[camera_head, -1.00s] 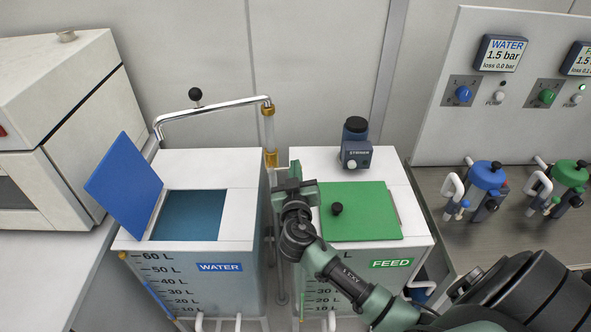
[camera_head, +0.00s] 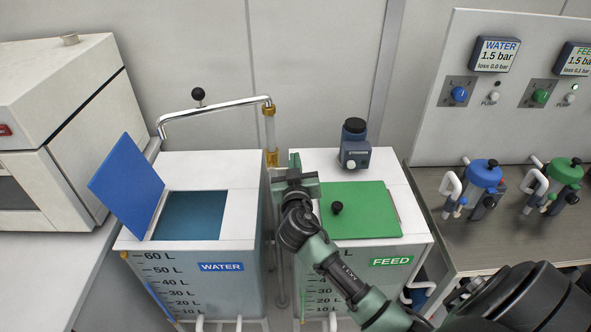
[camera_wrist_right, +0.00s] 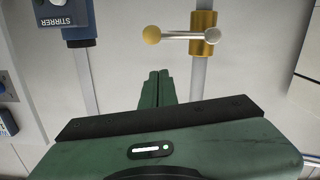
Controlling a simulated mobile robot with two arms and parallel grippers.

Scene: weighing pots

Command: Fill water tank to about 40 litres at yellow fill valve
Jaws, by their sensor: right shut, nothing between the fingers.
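The white water tank (camera_head: 240,215) has its blue lid (camera_head: 126,187) raised, showing a dark blue opening (camera_head: 187,215). Its front has a litre scale (camera_head: 160,283); I cannot tell the water level. The yellow fill valve (camera_head: 271,157) sits on the upright pipe behind the tanks. In the right wrist view the brass valve (camera_wrist_right: 203,35) has a lever with a yellow ball (camera_wrist_right: 151,36), lying across the pipe. My right gripper (camera_head: 295,160) is shut and empty, near the valve and apart from it; its fingers (camera_wrist_right: 158,82) point towards the wall. My left gripper is not in view.
The feed tank (camera_head: 415,222), with its green lid (camera_head: 365,210) shut and a stirrer (camera_head: 354,150), stands close on the right. A chrome spout (camera_head: 215,110) arches behind the water tank. A white machine (camera_head: 70,90) is at left, a pump panel (camera_head: 420,130) at right.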

